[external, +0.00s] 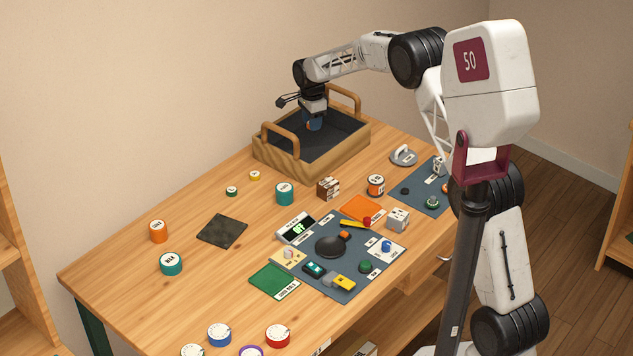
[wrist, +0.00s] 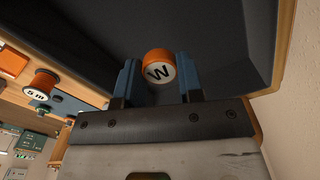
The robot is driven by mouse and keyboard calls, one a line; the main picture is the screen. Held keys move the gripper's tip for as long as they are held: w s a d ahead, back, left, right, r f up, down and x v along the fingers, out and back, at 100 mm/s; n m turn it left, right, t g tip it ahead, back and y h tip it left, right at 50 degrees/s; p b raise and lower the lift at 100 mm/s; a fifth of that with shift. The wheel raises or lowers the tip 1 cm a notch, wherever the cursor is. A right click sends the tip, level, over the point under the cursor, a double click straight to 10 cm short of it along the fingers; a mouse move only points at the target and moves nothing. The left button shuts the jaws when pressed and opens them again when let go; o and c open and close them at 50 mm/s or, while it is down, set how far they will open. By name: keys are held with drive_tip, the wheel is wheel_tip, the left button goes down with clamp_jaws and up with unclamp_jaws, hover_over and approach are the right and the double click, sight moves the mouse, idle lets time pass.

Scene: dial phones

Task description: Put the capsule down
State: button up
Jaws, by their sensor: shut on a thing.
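The capsule is an orange cylinder with a white end marked "W"; it sits between the two blue fingers in the wrist view (wrist: 158,68). My gripper (wrist: 159,82) is shut on it. In the external view my gripper (external: 314,123) is low over the wooden tray (external: 290,167), within its walls. The tray has a dark lining and two arched handles. I cannot tell whether the capsule touches the lining.
The lining around my gripper looks empty. The tray's walls and handles stand close around my gripper. In front lie a dark panel (external: 345,283) with several small devices, a dark square mat (external: 222,231), and several labelled cylinders, such as a teal one (external: 285,193).

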sight(312, 147)
drive_tip(key=shift+f, duration=1.7)
drive_tip(key=shift+f, duration=0.1)
drive_tip(key=shift+f, duration=1.8)
drive_tip(key=shift+f, duration=0.1)
drive_tip(key=o, duration=0.9)
wheel_tip(312, 147, up, 12)
drive_tip(key=shift+r, duration=0.1)
drive_tip(key=shift+d+r, duration=0.1)
